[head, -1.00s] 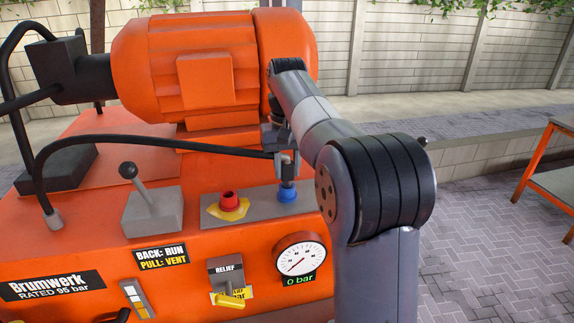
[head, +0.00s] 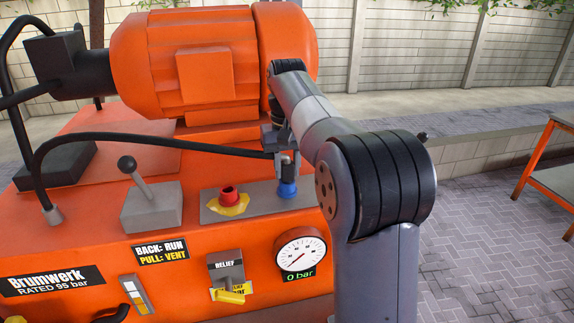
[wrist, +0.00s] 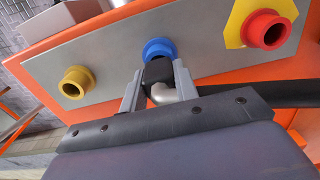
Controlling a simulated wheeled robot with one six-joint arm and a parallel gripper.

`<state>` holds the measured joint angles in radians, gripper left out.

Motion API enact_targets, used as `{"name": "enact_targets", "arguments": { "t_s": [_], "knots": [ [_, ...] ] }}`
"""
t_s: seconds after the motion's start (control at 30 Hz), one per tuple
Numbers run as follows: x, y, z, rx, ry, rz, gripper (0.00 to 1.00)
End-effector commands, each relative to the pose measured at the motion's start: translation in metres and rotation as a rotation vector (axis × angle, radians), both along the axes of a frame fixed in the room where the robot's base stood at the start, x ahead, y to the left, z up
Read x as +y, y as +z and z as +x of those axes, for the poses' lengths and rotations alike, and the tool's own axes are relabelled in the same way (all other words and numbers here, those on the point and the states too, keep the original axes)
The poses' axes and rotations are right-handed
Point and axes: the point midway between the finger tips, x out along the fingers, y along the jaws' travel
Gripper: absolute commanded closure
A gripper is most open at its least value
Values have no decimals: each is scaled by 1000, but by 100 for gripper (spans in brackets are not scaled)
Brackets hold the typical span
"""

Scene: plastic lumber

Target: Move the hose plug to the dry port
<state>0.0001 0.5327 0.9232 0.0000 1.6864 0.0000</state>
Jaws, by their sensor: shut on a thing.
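The hose plug (wrist: 158,72), a black end with a pale grey elbow, is between the fingers of my gripper (wrist: 159,80) in the wrist view. My gripper (head: 287,168) is shut on it, just above the blue port (head: 287,190). The plug's tip overlaps the blue port (wrist: 160,47) in the wrist view; I cannot tell how deep it sits. The red port (head: 228,193) has a yellow patch (head: 230,209) around its base. A yellow port (wrist: 76,82) has bare grey plate around it; my arm hides it in the head view.
The black hose (head: 150,140) arches across the orange machine (head: 75,235) to my gripper. A lever (head: 150,205), a gauge (head: 300,253) reading 0 bar and a relief handle (head: 230,296) surround the grey port plate (wrist: 112,58). The orange motor (head: 205,75) stands behind.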

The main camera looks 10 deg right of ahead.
Motion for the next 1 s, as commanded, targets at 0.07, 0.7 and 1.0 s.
{"name": "enact_targets", "arguments": {
  "t_s": [0.07, 0.7, 1.0],
  "knots": [
    [0, 0, 0, -4, 0, 0, 100],
    [0, -4, 0, -1, 0, 0, 51],
    [0, -5, 0, 0, 0, 0, 39]
  ]
}}
